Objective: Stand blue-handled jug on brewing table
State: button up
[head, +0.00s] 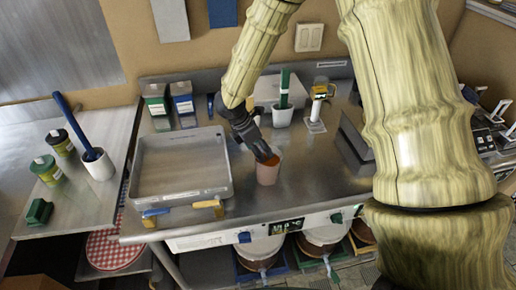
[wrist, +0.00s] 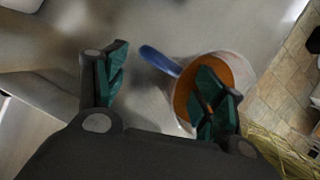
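The jug (head: 267,174) is a pale cup with orange-brown contents, near the middle of the steel table (head: 310,175), right of the large tray. In the wrist view, its blue handle (wrist: 160,61) sticks out to the upper left from the rim, and the orange-brown contents (wrist: 238,72) show inside. My gripper (wrist: 163,85) is open. Its left finger is off to the left of the handle, and its right finger overlaps the jug's mouth. The handle lies between the fingers, and I see no contact with it. In the head view, my gripper (head: 265,154) is at the jug's top and hides the handle.
A shallow metal tray (head: 181,195) is left of the jug. A side table (head: 75,205) at left holds jars and a white cup. Bare steel lies right of the jug.

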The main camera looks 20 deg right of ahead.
jog(key=b+v, duration=0.2)
jog(key=v, duration=1)
jog(key=shift+r, duration=0.2)
dwell(0.4)
